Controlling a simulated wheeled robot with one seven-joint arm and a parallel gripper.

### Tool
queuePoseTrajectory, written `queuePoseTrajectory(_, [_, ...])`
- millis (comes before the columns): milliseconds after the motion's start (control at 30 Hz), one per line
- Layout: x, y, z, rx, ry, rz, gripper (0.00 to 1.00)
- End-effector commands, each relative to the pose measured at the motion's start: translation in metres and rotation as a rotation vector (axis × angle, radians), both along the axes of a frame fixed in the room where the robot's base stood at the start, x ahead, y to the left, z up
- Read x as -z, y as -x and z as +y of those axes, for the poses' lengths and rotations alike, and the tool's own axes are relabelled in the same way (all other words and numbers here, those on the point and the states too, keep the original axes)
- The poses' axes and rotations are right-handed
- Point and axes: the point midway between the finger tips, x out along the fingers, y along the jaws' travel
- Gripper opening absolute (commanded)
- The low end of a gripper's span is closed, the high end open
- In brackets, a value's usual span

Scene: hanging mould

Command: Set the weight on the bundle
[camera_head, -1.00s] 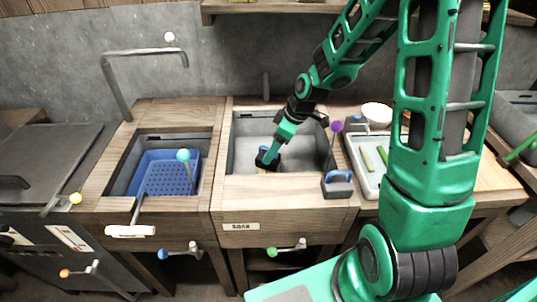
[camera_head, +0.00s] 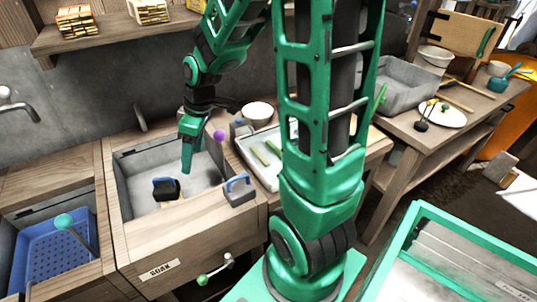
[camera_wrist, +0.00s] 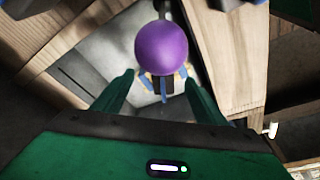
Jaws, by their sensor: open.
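A dark weight (camera_head: 165,190) with a blue handle sits in the grey basin labelled SOAK. Its blue handle (camera_wrist: 163,88) also shows between my fingers in the wrist view, with pale tan ends beside it that look like the bundle (camera_wrist: 180,80). In the head view the bundle is mostly hidden under the weight. A second dark weight (camera_head: 239,191) with a blue handle stands on the basin's front right edge. My gripper (camera_head: 186,160) is open and empty, above and a little right of the weight in the basin, apart from it.
A purple ball (camera_head: 219,135) stands by the basin's right rear and blocks part of the wrist view. A tray (camera_head: 250,152) with green pieces and a white bowl (camera_head: 258,113) lie right. A blue perforated basket (camera_head: 50,250) is left. A shelf (camera_head: 110,32) hangs above.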

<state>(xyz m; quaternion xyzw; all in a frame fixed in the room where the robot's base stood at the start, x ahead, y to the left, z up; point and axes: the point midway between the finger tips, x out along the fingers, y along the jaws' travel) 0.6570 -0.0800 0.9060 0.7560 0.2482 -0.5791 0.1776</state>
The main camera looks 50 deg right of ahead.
Motion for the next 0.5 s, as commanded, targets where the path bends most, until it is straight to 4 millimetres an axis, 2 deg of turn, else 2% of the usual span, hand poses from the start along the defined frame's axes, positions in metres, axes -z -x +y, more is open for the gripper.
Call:
queuePoseTrajectory(100, [-0.021,0.042,-0.031,0.208,0.041,0.058,0.65])
queuePoseTrajectory(167, [-0.029,0.064,-0.045,0.32,0.055,0.089,0.65])
queuePoseTrajectory(300, [-0.048,0.122,-0.072,0.6,0.069,0.157,0.65])
queuePoseTrajectory(500, [-0.064,0.199,-0.09,0.968,0.048,0.242,0.65])
